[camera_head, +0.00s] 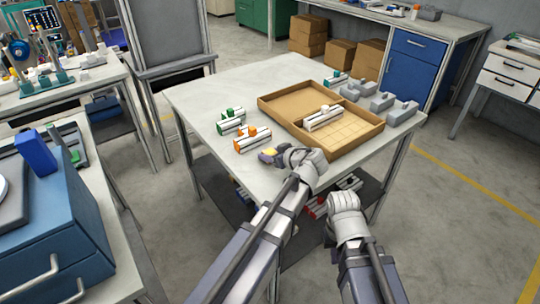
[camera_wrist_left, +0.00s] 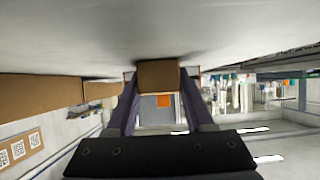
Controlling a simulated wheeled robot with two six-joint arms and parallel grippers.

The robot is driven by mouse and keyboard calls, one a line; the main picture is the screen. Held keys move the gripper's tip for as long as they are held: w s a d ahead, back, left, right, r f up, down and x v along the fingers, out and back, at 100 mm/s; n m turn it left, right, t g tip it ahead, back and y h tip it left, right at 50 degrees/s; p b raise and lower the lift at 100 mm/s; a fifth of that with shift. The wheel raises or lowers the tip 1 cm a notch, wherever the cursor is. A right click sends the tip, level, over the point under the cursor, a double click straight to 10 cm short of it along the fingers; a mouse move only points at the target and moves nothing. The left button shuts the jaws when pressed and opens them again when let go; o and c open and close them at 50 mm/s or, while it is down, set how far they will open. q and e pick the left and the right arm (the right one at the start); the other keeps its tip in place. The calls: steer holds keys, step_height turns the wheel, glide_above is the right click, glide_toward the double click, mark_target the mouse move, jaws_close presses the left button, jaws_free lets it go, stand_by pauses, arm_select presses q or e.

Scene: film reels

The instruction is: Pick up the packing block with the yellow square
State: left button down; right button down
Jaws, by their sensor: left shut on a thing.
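My left gripper (camera_head: 273,157) is at the near edge of the white table, shut on a small block with a yellow face (camera_head: 267,158). In the left wrist view, the fingers (camera_wrist_left: 158,95) are on both sides of a block whose near face (camera_wrist_left: 158,75) looks brown. The yellow square's outline is too small to make out. The wrist picture looks upside down, with the tabletop along its upper part. My right gripper (camera_head: 345,200) is low, in front of the table edge. Its fingertips are hidden, so its opening cannot be seen.
A cardboard tray (camera_head: 375,136) with a grid floor holds a white block (camera_head: 322,117). Blocks with orange (camera_head: 252,138) and green (camera_head: 231,120) parts stand left of it. Grey blocks (camera_head: 382,101) line its right side. The table's far left (camera_head: 215,90) is clear.

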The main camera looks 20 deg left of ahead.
mark_target(270, 151)
arm_select(q)
steer(key=shift+r, duration=0.2)
step_height(270, 151, up, 10)
steer(key=p, duration=1)
steer(key=shift+f, duration=0.1)
